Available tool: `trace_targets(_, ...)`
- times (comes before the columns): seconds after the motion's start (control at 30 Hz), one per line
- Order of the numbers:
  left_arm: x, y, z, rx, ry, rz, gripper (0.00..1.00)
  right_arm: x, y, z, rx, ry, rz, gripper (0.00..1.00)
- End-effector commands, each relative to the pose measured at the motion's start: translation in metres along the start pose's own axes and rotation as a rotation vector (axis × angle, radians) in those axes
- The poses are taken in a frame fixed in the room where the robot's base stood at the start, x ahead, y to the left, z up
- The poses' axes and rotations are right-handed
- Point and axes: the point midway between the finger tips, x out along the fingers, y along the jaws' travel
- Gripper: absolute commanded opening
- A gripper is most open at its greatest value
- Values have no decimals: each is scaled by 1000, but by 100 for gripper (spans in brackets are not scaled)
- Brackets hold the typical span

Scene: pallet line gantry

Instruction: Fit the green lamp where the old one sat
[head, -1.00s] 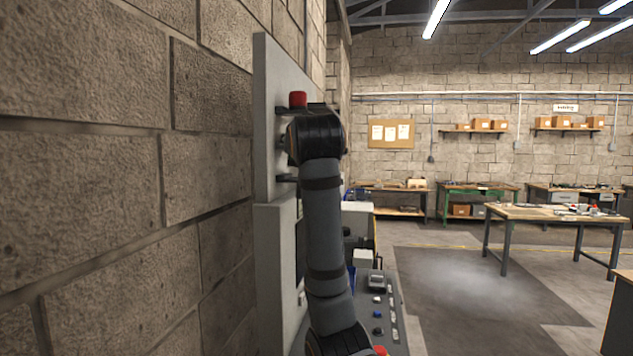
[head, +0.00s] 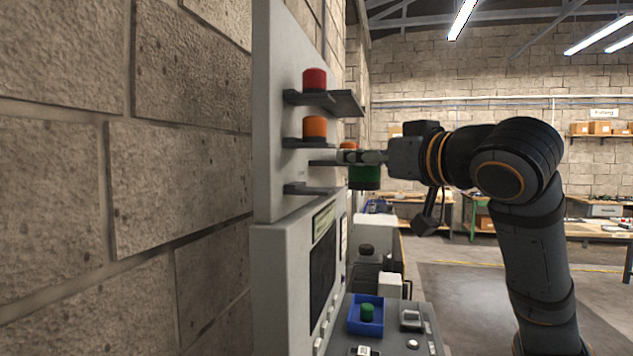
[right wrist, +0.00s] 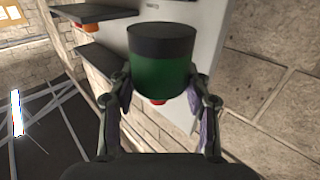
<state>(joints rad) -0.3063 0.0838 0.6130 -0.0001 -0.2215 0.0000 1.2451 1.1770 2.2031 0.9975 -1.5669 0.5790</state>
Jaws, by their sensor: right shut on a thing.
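My right gripper (head: 352,157) comes in from the right, shut on a green lamp (head: 364,178) with a dark base. The lamp is held upright beside the wall panel (head: 276,120), apart from the lowest near bracket (head: 310,189), which is bare. The right wrist view is upside down; there the green lamp (right wrist: 162,75) sits between both fingers (right wrist: 160,95), its dark base at the picture's top. A red lamp (head: 315,80) and an orange lamp (head: 315,128) stand on brackets above. My left gripper is not in view.
Another orange lamp (head: 348,147) shows behind the fingers. Below, a console (head: 395,335) carries a blue tray (head: 378,327) with a small green piece (head: 367,312) in it. A brick wall (head: 180,180) runs close on the left. Open floor and benches lie to the right.

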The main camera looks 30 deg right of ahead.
Motion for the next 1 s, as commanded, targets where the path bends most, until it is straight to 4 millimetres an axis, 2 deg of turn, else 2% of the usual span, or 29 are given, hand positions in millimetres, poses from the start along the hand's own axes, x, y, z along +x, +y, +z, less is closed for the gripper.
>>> trace_targets(0.2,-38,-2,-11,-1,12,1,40,64,-1,-7,4,-7,-5,10)
trace_targets(0.4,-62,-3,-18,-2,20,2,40,110,-1,-4,4,-5,-4,10)
trace_targets(0.53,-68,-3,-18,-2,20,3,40,125,0,-3,2,-2,-1,10)
trace_targets(0.77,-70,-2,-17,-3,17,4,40,132,0,-1,0,0,-1,10)
trace_targets(0.97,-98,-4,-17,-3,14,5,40,170,-1,-5,5,-4,-4,10)
trace_targets(1.0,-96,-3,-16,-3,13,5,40,172,1,3,-1,-6,2,10)
